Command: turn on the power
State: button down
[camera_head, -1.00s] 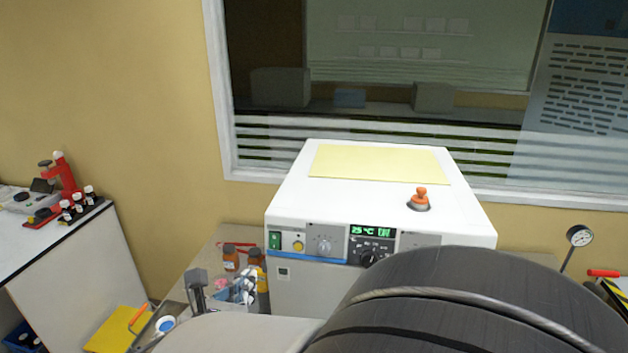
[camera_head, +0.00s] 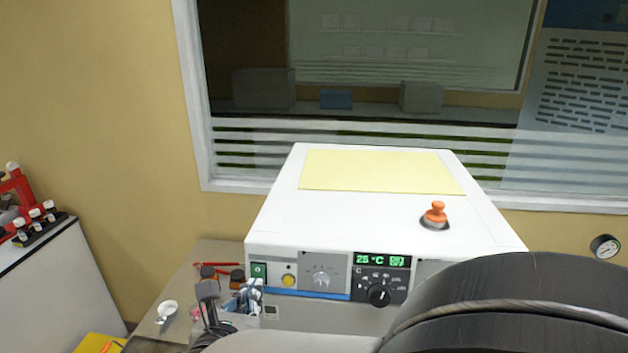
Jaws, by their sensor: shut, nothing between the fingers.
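A white instrument (camera_head: 390,220) stands on the bench, its front panel facing me. A small green rocker switch (camera_head: 258,271) is at the left end of the panel; I cannot tell its position. A green display (camera_head: 381,260) on the panel is lit and reads about 25 °C. My gripper (camera_head: 208,290) is dark grey, shut and empty. In the picture it is left of and slightly below the green switch, apart from it. Its lower part is partly hidden by my own arm, which also covers the panel's right end.
A yellow button (camera_head: 288,280), a grey knob (camera_head: 321,280) and a black knob (camera_head: 379,295) share the panel. An orange-topped knob (camera_head: 435,216) stands on the instrument's top. Brown bottles (camera_head: 237,280) sit close by its left side. A pressure gauge (camera_head: 605,247) is at right.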

jog(key=shift+w+d+f+b, duration=0.1)
jog(key=shift+w+f+b, duration=0.05)
jog(key=shift+b, duration=0.15)
dwell(0.4)
